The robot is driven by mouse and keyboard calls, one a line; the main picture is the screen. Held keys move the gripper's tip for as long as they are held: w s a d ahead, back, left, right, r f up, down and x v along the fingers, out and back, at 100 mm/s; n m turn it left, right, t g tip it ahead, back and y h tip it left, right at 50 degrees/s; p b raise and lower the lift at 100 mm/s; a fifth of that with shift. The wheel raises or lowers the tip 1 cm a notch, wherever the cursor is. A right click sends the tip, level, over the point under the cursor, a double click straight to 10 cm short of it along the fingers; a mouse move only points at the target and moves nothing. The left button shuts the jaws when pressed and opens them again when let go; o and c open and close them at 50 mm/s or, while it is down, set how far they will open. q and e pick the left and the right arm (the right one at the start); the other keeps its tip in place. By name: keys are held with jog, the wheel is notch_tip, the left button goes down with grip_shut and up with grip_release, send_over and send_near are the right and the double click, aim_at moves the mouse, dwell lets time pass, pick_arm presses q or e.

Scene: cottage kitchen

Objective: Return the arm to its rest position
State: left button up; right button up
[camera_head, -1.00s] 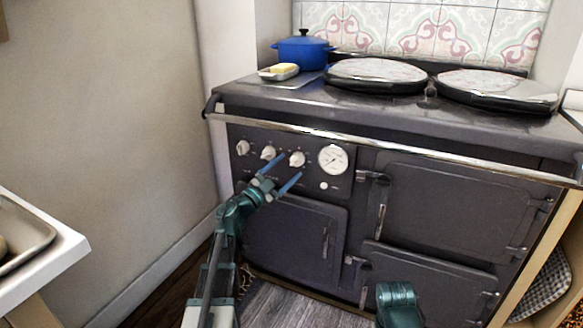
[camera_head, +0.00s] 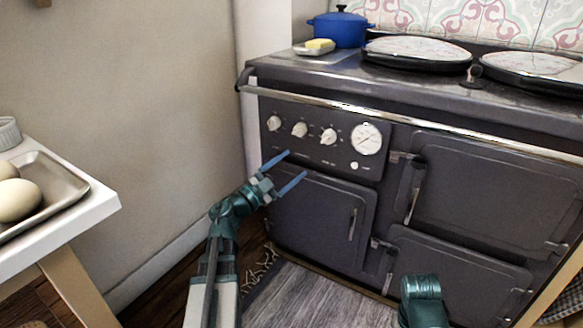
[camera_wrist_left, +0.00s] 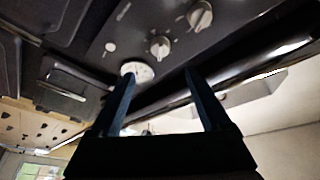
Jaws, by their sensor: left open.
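My left gripper (camera_head: 291,170) is open and empty in the head view, its two blue fingers apart. It is in front of the dark range cooker (camera_head: 462,196), just below the row of knobs (camera_head: 329,137) and by the top of the lower left oven door (camera_head: 318,215). In the left wrist view the open fingers (camera_wrist_left: 158,92) frame the control panel, with the white dial (camera_wrist_left: 138,71) partly behind the left finger. Part of my right arm (camera_head: 422,298) shows at the bottom of the head view; its gripper is out of view.
A chrome rail (camera_head: 400,115) runs along the cooker's front. A blue pot (camera_head: 340,28) and a butter dish (camera_head: 315,47) stand on top. At the left, a white counter (camera_head: 97,203) holds a tray (camera_head: 68,184) with eggs (camera_head: 17,199).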

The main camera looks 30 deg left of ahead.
pick_arm(q)
jog(key=shift+w, duration=0.1)
jog(key=w+d+n+g+y+p, duration=0.1)
jog(key=w+n+y+p, duration=0.15)
jog(key=n+y, duration=0.3)
jog(key=w+d+n+y+p, duration=0.2)
jog(key=w+n+y, duration=0.15)
jog(key=y, duration=0.25)
jog(key=s+d+f+n+g+p, duration=0.3)
jog(key=s+d+f+g, duration=0.2)
jog(key=d+f+g, duration=0.5)
jog(key=s+d+f+m+g+h+p, duration=0.1)
jog(key=s+d+f+m+g, duration=0.15)
jog(key=s+d+g, duration=0.5)
jog(key=s+d+f+m+g+h+p, duration=0.15)
jog(key=s+d+f, duration=0.25)
jog(key=s+d, duration=0.8)
jog(key=s+a+r+p, duration=0.1)
jog(key=r+p, duration=1.7)
jog(key=p, duration=0.1)
jog(key=s+a+r+p, duration=0.1)
jog(key=a+r+p, duration=0.1)
jog(key=r+p, duration=1.7)
jog(key=shift+a+r+n, duration=0.15)
jog(key=shift+a+n, duration=0.15)
